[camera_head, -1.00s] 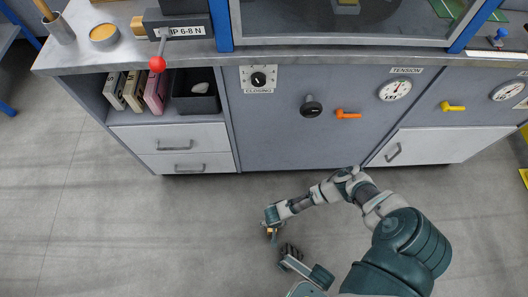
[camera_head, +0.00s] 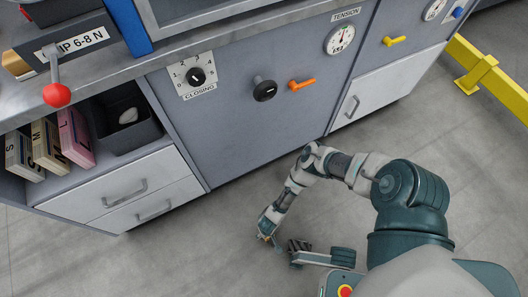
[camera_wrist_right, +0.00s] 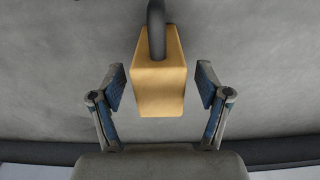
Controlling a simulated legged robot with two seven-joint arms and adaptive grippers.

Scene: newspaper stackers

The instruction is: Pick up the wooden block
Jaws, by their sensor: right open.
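The wooden block (camera_wrist_right: 160,85) is a tan, tapered piece in the right wrist view, with a dark grey curved bar (camera_wrist_right: 156,30) across its upper part. My right gripper (camera_wrist_right: 160,92) is open, with one blue-padded finger on each side of the block. Gaps show between both fingers and the block, so it is not gripped. In the head view my right gripper (camera_head: 266,236) is low over the grey floor in front of the cabinet, and only a small tan patch shows at its fingers. My left gripper cannot be made out.
A grey cabinet (camera_head: 250,130) with knobs and gauges stands ahead. At left are drawers (camera_head: 125,190), a red-knobbed lever (camera_head: 57,95), coloured boxes (camera_head: 46,148) and a dark bin (camera_head: 125,125). A yellow rail (camera_head: 490,75) stands at right. Open floor (camera_head: 90,265) lies in front.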

